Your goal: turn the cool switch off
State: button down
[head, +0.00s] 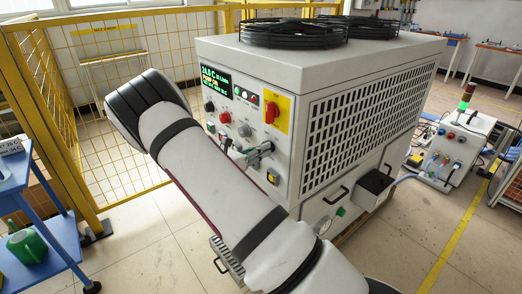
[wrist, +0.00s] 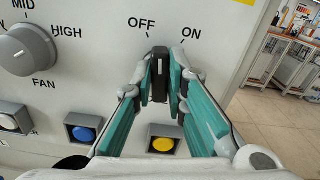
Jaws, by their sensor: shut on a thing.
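The cool switch shows in the wrist view as a black knob (wrist: 160,72) below the OFF and ON labels; its own name label is hidden. My gripper (wrist: 161,88) has its two teal fingers on either side of the knob and is shut on it. The knob stands nearly upright in the picture with a pale mark near its top; I cannot tell for certain which label it points to. In the head view my gripper (head: 256,154) is at the lower part of the front control panel, and the knob is hidden there.
A grey FAN knob (wrist: 28,48) is left of my gripper. A blue button (wrist: 84,134) and a yellow button (wrist: 163,145) are below. A yellow fence (head: 100,80) stands behind.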

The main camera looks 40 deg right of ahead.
jog(key=c, duration=1.6)
grip_release()
jog(key=a, duration=1.2)
jog(key=shift+s, duration=0.2)
